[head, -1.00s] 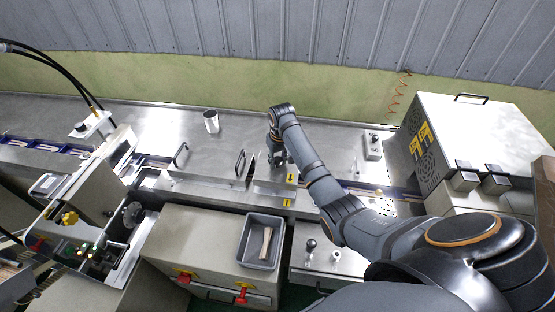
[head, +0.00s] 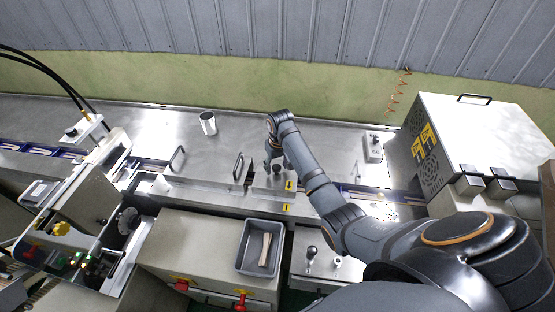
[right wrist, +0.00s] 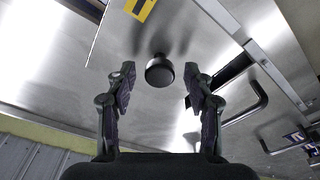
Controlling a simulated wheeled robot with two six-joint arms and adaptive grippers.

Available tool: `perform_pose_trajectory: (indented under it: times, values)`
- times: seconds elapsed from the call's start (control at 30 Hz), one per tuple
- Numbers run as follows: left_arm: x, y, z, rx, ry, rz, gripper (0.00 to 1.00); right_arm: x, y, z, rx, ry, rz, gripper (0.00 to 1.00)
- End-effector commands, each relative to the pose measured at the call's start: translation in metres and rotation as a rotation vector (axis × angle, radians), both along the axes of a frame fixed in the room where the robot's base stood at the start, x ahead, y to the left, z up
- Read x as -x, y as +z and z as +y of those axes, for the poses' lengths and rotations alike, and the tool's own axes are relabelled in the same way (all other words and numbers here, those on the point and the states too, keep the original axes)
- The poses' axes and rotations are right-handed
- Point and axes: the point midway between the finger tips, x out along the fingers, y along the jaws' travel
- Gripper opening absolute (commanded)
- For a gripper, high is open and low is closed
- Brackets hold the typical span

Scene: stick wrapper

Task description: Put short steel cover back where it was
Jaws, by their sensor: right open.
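The short steel cover (head: 262,182) lies flat on the line's rail in the head view, right of a long steel cover with handles. In the right wrist view its bare metal (right wrist: 140,110) fills the middle, and its round black knob (right wrist: 160,70) stands between the fingers. My right gripper (right wrist: 160,82) is open, with a finger on each side of the knob and gaps on both sides. In the head view my right gripper (head: 271,165) is over the cover, and its wrist hides part of it. My left gripper is not in view.
The long cover (head: 205,172) has two black handles. A white cup (head: 208,123) stands on the steel table behind. A grey tray (head: 244,262) holds wooden sticks in front. A large white machine box (head: 470,125) blocks the right. The table left of my arm is mostly clear.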

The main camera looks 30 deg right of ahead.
Motion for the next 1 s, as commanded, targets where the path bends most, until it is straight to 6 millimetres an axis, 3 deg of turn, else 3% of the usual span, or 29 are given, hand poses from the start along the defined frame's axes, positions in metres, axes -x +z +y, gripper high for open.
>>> perform_pose_trajectory:
  times: [0.13,0.33,0.4,0.57,1.0]
  values:
    - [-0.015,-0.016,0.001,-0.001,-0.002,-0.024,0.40,0.003,0.031,0.000,0.001,0.000,-0.008,0.53]
    - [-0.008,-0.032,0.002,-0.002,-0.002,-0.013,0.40,0.009,0.078,0.000,0.001,0.000,-0.006,0.53]
    - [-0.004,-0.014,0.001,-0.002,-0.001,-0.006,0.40,0.011,0.098,0.000,0.001,0.000,0.000,0.53]
    - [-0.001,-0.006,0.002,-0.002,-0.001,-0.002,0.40,0.013,0.107,0.001,0.001,0.000,0.000,0.53]
    - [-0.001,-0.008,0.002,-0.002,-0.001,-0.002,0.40,0.013,0.105,0.001,0.000,0.000,0.000,0.53]
